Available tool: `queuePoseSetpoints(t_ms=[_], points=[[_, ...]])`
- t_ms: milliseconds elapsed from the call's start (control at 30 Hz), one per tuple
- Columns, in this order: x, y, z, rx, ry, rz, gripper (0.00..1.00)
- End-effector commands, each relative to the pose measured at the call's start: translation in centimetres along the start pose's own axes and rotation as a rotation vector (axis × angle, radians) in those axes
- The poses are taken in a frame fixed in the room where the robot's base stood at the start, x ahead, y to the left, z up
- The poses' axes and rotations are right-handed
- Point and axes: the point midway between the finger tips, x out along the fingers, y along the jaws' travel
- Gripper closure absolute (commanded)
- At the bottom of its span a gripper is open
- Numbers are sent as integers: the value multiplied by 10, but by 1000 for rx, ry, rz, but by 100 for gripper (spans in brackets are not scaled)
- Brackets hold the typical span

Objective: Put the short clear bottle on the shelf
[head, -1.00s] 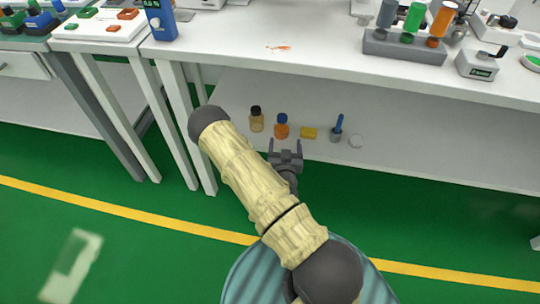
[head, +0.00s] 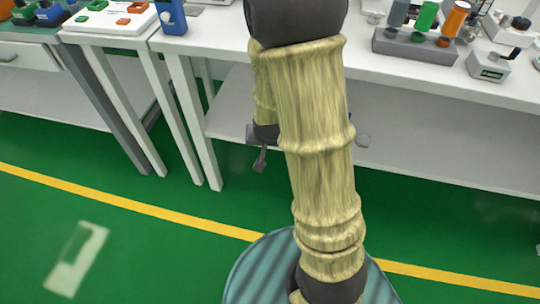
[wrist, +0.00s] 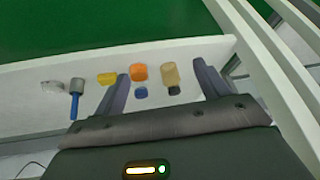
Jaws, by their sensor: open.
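A short bottle with a pale tan, see-through-looking body and black cap (wrist: 171,74) stands on the white lower shelf (wrist: 70,67) in the wrist view. It may be the clear bottle; I cannot be sure. Beside it is an orange bottle with a blue cap (wrist: 139,73). My gripper (wrist: 160,70) is open and empty; both bottles appear between its fingers, apart from them. In the head view my gripper (head: 259,150) is partly hidden by my arm, which also hides the bottles. The lower shelf (head: 430,150) shows under the bench there.
White bench legs (head: 198,120) stand at the left. The bench top (head: 430,72) overhangs the shelf.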

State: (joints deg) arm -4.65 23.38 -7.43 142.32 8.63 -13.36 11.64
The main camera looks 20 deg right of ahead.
Motion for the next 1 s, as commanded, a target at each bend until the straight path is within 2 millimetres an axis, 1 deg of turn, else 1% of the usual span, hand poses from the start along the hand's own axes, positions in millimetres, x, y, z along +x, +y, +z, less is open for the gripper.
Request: queuePoseSetpoints(t_ms=[33, 200, 300, 400, 533, 1000], points=[[-18, -3, 4, -35, -28, -18, 26], [-71, -6, 29, -191, -144, -51, 26], [-99, -2, 44, -281, -202, -56, 26], [-117, 3, 56, -343, -243, -54, 26], [-124, 6, 62, -373, -265, -51, 26], [-124, 5, 62, -370, -265, -51, 26]])
